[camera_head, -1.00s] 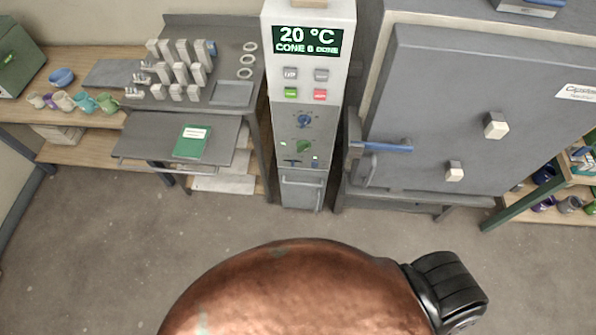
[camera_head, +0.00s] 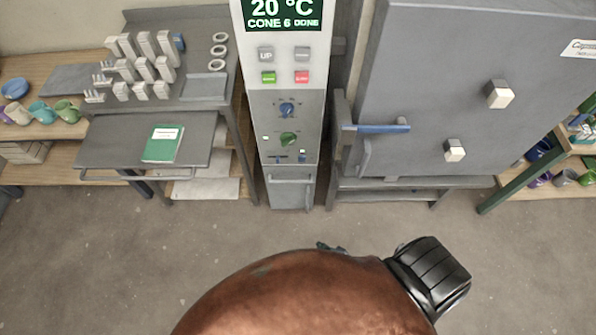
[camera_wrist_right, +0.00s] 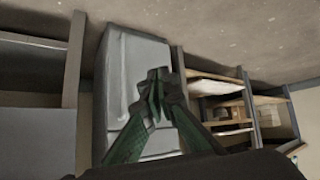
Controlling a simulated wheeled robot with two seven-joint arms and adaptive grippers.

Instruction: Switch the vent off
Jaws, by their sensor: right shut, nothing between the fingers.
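The pale control column (camera_head: 283,75) stands left of the kiln, its display reading 20 °C and CONE 6 DONE. Below its buttons are a blue knob (camera_head: 287,109), a green knob (camera_head: 289,139) and two small blue switches, left (camera_head: 281,157) and right (camera_head: 302,157). Their labels are too small to read, so I cannot tell which is the vent's. My right gripper (camera_head: 333,248) barely shows past my copper-coloured arm, in front of and below the column. In the right wrist view its fingers (camera_wrist_right: 157,85) are together and empty, with a grey cabinet behind. My left gripper is out of view.
The kiln door (camera_head: 440,80) with a blue-gripped handle (camera_head: 383,127) is right of the column. A grey cart (camera_head: 215,130) with white pieces and a green book (camera_head: 163,144) is to the left. Shelves with pots stand at both sides. The floor in front is clear.

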